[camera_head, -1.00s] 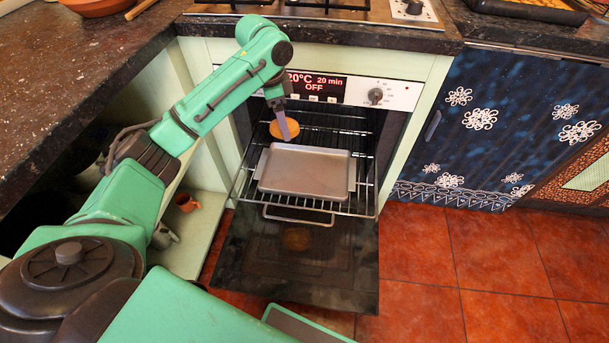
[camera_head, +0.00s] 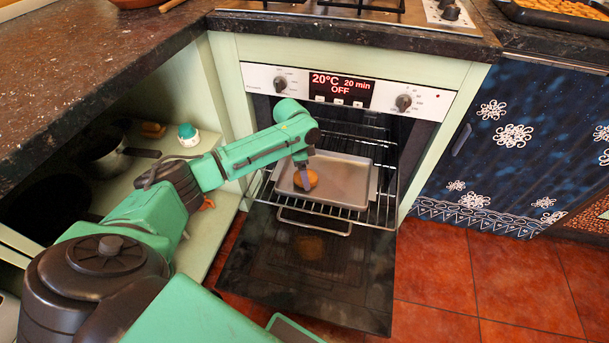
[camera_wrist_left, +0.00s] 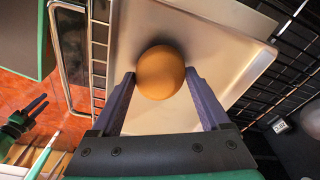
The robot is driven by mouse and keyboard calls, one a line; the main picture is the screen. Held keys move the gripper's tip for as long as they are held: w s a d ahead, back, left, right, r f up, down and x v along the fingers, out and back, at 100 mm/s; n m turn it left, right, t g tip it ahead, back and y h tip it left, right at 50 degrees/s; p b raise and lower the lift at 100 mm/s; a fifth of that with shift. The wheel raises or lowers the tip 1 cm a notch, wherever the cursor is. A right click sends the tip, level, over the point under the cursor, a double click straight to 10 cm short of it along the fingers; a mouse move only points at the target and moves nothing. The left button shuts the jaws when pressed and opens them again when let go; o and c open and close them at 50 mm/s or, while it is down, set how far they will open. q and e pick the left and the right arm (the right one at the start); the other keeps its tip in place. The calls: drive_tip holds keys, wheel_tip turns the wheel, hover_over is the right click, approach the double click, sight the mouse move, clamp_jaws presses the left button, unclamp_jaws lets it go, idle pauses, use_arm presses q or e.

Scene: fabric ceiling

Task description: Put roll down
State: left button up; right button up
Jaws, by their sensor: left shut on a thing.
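The roll (camera_head: 312,180) is round and orange-brown. In the head view it is over the left part of the grey baking tray (camera_head: 350,188), which rests on the pulled-out oven rack. My left gripper (camera_head: 303,172) points down and is shut on the roll. In the left wrist view, the roll (camera_wrist_left: 160,72) sits between the two fingertips, with the tray (camera_wrist_left: 215,55) right behind it. I cannot tell whether the roll touches the tray. My right gripper (camera_wrist_left: 38,104) shows small at the left of the wrist view, its fingers apart and empty.
The oven door (camera_head: 310,265) hangs open below the rack (camera_head: 385,205). The oven panel (camera_head: 350,90) is above. An open shelf with a pan (camera_head: 105,150) and a jar (camera_head: 188,135) is at left. Red floor tiles (camera_head: 450,270) are clear at right.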

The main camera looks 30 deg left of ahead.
sight(299, 174)
use_arm(q)
drive_tip(key=o, duration=1.2)
drive_tip(key=shift+r, duration=0.25)
drive_tip(key=r+p, duration=0.1)
drive_tip(key=r, duration=0.2)
drive_tip(key=a+r+p, duration=0.1)
drive_tip(key=r, duration=0.3)
drive_tip(key=s+r+p, duration=0.1)
drive_tip(key=r, duration=0.3)
drive_tip(key=shift+a+r, duration=0.15)
drive_tip(key=shift+r, duration=0.1)
use_arm(e)
drive_tip(key=s+d+f, duration=0.1)
drive_tip(key=s+f, duration=0.3)
drive_tip(key=shift+s+d+f, duration=0.25)
drive_tip(key=shift+d+f, duration=0.05)
